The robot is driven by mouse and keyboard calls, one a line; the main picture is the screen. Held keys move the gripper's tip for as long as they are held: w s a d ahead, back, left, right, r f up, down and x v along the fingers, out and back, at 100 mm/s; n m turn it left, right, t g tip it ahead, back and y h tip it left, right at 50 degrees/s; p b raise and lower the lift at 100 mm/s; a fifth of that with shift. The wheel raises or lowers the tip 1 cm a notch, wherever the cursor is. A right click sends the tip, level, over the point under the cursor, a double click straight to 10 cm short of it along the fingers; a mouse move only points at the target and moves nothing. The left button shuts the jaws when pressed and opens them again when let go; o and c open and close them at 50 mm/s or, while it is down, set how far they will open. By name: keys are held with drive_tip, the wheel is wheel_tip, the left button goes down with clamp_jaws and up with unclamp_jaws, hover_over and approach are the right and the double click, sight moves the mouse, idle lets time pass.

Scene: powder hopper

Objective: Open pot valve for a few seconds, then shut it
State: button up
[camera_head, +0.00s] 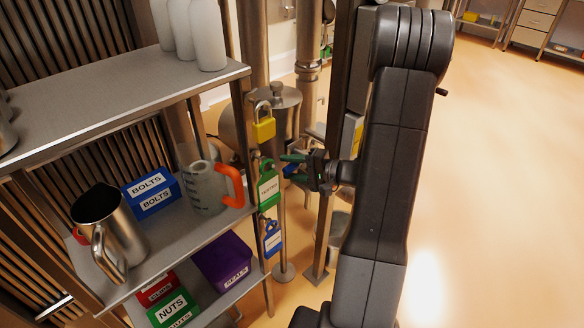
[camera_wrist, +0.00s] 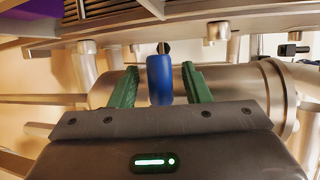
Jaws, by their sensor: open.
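A blue valve handle (camera_wrist: 159,78) shows in the wrist view, in front of a shiny steel pot (camera_wrist: 265,92). My gripper (camera_wrist: 160,85) is open, with one green finger on each side of the blue handle. A gap shows between the handle and each finger. In the head view my gripper (camera_head: 291,165) points left towards the pot (camera_head: 232,128), between the shelf and a steel post. A small bit of blue (camera_head: 297,175) shows by the fingers there. The valve body and outlet are mostly hidden, and I cannot tell whether the valve is open.
A steel shelf (camera_head: 185,245) on the left holds a metal jug (camera_head: 110,228), a clear jug with an orange handle (camera_head: 205,190) and labelled bins. A yellow padlock (camera_head: 264,128) and tags (camera_head: 268,188) hang close to my gripper. Open floor lies to the right.

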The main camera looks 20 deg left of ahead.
clamp_jaws()
